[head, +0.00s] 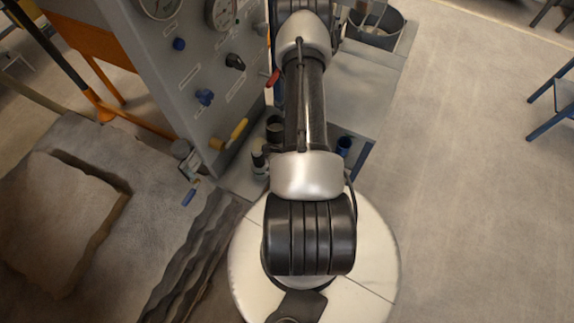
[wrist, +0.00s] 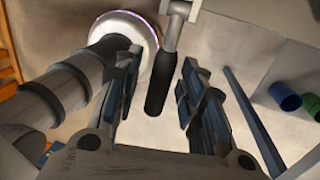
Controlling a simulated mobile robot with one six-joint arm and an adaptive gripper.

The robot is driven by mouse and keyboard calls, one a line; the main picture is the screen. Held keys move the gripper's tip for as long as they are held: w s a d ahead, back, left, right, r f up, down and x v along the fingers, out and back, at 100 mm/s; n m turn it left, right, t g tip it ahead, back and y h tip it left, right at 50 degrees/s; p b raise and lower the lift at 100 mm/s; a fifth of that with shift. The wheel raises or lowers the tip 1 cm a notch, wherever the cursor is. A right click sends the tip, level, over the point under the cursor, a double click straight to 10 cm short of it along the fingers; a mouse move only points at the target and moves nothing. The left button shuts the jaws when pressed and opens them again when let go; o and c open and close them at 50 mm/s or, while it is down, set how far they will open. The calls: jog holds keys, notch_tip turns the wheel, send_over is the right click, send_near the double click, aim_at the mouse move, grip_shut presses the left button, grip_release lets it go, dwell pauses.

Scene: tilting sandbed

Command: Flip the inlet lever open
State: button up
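In the wrist view a lever with a dark grip (wrist: 157,85) hangs from a grey metal stem at the top edge. The grip lies between the two fingers of my gripper (wrist: 161,58), with a gap visible on each side. My gripper is open. The head view does not show the gripper; my arm reaches up past the right side of the grey control panel (head: 185,98). The panel carries a yellow lever (head: 238,130) and a red handle (head: 272,77) at its right edge. The labels are unreadable, so I cannot tell which is the inlet lever.
A grey bench (head: 375,75) holds a bucket (head: 375,30).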

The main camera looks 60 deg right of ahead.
jog(key=shift+r, duration=0.1)
notch_tip(320, 180, up, 12)
jog(key=d, duration=0.2)
jog(key=shift+d+f, duration=0.15)
jog(key=shift+f, duration=0.05)
dwell(0.5)
dwell(0.4)
